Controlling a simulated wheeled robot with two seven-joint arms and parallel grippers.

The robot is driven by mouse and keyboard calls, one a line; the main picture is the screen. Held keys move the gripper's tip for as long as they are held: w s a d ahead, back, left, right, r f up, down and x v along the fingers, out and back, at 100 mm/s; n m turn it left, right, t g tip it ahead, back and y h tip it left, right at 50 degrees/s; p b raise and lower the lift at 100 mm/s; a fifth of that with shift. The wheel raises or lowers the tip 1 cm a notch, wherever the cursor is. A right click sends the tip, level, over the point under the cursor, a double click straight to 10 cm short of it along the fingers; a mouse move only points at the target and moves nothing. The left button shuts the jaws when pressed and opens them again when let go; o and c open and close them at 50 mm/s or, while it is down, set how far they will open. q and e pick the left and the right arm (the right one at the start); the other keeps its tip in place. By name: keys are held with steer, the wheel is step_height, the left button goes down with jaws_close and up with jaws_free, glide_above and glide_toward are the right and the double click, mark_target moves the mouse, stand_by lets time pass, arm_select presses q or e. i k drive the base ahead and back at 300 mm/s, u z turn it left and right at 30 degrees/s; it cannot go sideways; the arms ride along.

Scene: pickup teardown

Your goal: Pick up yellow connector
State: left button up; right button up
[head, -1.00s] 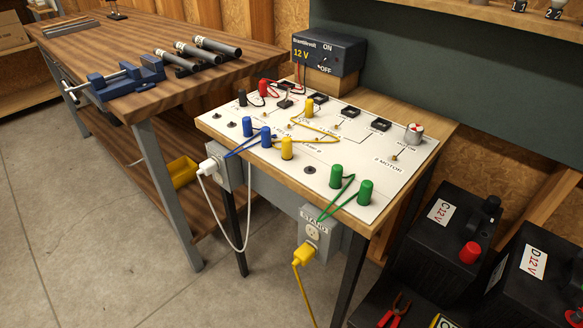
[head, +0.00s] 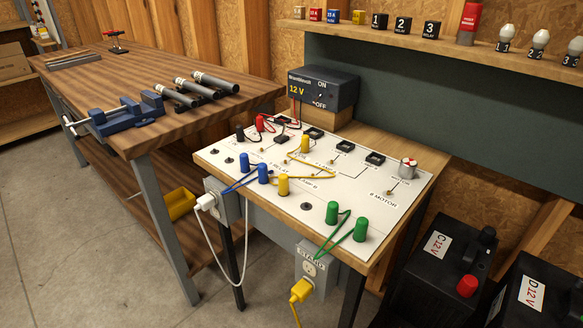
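Two yellow connectors joined by a yellow wire are on the white circuit board (head: 225,167). The nearer yellow connector (head: 283,185) stands upright near the middle front of the board. The farther yellow connector (head: 305,142) stands upright toward the back. A yellow plug (head: 300,290) is in the outlet box labelled STAND below the board's front edge; its cord hangs down. Neither of my grippers shows in the head view.
Blue connectors (head: 263,173) and green connectors (head: 361,229) stand on either side of the nearer yellow one. A 12 V supply (head: 323,88) sits behind. A wooden bench with a blue vise (head: 127,115) is at left; black batteries (head: 446,265) are at lower right.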

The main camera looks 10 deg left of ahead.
mark_target(305, 140)
steer(key=k, duration=0.65)
steer(key=u, duration=0.45)
steer(key=i, duration=1.05)
steer(key=z, duration=0.55)
